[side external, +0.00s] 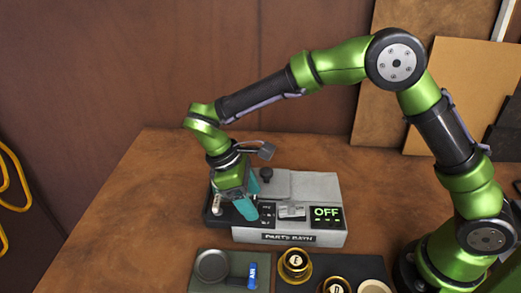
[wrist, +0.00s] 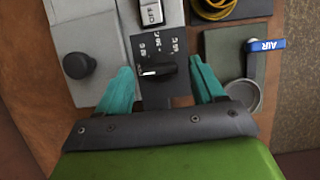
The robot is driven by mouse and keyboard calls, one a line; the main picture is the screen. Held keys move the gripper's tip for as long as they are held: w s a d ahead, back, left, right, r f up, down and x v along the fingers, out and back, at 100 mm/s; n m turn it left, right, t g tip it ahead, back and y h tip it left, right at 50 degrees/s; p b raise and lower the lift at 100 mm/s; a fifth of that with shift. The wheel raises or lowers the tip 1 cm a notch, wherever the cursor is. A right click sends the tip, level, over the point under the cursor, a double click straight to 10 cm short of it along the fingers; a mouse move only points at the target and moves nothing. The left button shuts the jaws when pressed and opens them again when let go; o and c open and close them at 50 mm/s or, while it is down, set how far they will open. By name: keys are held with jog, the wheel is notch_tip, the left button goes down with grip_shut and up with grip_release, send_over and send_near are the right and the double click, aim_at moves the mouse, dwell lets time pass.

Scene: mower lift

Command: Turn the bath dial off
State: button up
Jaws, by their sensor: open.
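The parts bath (side external: 287,237) is a grey box on the bench in the side view, with a green display (side external: 326,214) reading OFF. In the wrist view its black dial (wrist: 158,70) has a white pointer mark turned to the left, on a dark plate with several small white labels above the dial. My gripper (wrist: 160,68) is open, with one teal finger on each side of the dial and a gap to it on both sides. In the side view my gripper (side external: 247,204) is low over the left end of the bath and hides the dial.
A blue AIR lever (wrist: 265,45) and a round grey cup (wrist: 243,94) lie right. Gold-rimmed pots (side external: 295,266) stand in front. Bench left of the bath is clear.

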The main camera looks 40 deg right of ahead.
jog(key=v, duration=1.6)
jog(key=shift+s+d+r, duration=0.1)
jog(key=shift+r, duration=0.1)
jog(key=s+d+r, duration=0.3)
jog(key=s+r, duration=0.2)
jog(key=r, duration=0.1)
jog(key=shift+r, duration=0.4)
dwell(1.1)
dwell(0.3)
jog(key=w+d, duration=0.3)
jog(key=d, duration=1.4)
dwell(0.3)
